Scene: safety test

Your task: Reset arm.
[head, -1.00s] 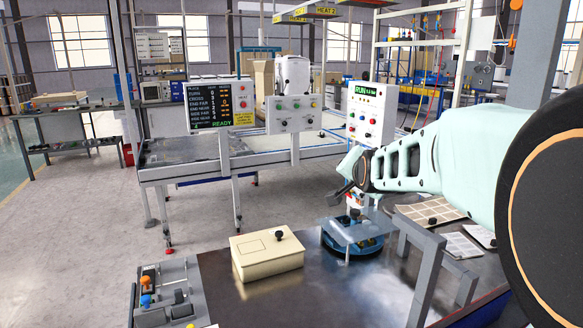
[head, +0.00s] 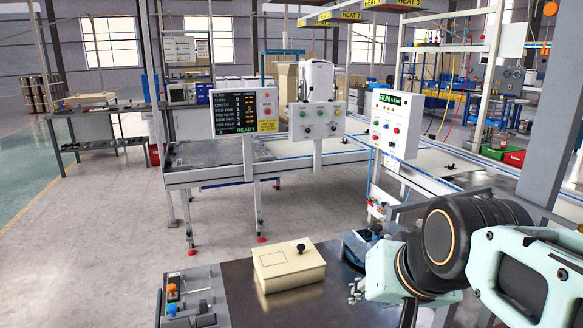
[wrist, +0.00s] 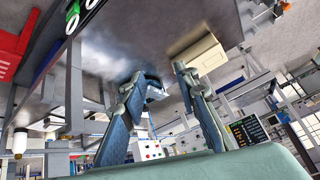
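My arm reaches in from the right of the head view, and its gripper (head: 356,288) shows small beside the right side of a cream box (head: 288,266), partly hidden by the wrist. In the wrist view my gripper (wrist: 158,77) has its two fingers apart with nothing held between them. The cream box with a black knob sits on the dark metal table (head: 238,292); it also shows in the wrist view (wrist: 201,54), beyond the right finger.
A control block with orange and blue knobs (head: 173,292) is at the table's left edge. A display panel (head: 244,111), a button box (head: 317,120) and a RUN panel (head: 394,122) stand on the frame behind. Open floor (head: 110,230) lies to the left.

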